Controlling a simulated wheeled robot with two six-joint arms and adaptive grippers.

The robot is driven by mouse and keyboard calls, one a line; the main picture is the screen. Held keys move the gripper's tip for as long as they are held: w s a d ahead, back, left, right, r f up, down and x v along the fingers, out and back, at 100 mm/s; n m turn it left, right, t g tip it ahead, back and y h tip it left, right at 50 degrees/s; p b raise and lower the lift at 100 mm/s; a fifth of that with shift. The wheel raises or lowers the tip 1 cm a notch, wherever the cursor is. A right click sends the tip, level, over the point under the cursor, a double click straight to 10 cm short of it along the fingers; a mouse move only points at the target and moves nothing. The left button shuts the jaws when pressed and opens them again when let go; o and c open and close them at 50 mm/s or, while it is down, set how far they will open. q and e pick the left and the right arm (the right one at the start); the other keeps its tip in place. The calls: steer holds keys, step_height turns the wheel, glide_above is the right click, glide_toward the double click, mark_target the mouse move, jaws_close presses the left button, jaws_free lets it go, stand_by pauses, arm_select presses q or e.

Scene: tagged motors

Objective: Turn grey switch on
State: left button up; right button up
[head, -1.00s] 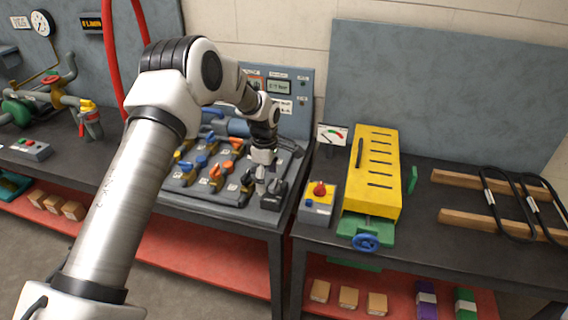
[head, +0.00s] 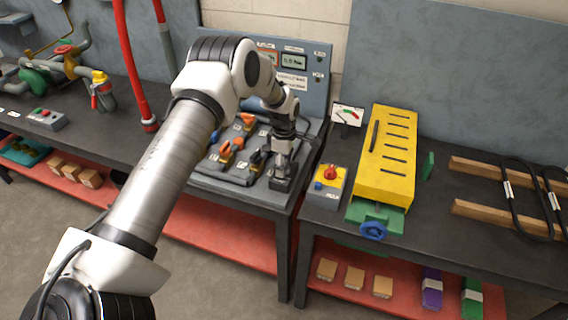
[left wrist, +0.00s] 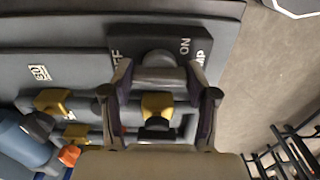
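The grey switch (head: 281,183) is a dark box with a grey handle at the front right corner of the control panel on the bench. In the left wrist view its box (left wrist: 185,42) shows "ON" at the right and part of "OFF" at the left, and its rounded grey handle (left wrist: 158,62) lies below the lettering. My left gripper (head: 283,165) points down right over the switch. In the left wrist view my left gripper (left wrist: 158,78) has its fingers apart, one on each side of the handle; contact is unclear. My right gripper is out of view.
Orange-handled switches (head: 226,152) stand left of the grey one. A yellow box with a red knob (head: 328,186) stands close on the right, beside a yellow slotted case (head: 388,150).

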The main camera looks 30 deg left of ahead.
arm_select(q)
steer(key=shift+s, duration=0.1)
steer(key=c, duration=0.3)
steer(key=shift+c, duration=0.2)
steer(key=shift+f+m, duration=0.15)
steer(key=shift+m, duration=0.25)
steer(key=shift+m+b, duration=0.35)
steer(key=shift+m, duration=0.65)
steer(key=m+b, duration=0.1)
steer(key=m, duration=0.4)
steer(key=shift+f, duration=0.1)
steer(key=m+b, duration=0.1)
steer(key=m, duration=0.4)
steer(key=shift+m, duration=0.4)
steer(key=m, duration=0.4)
steer(key=shift+b, duration=0.3)
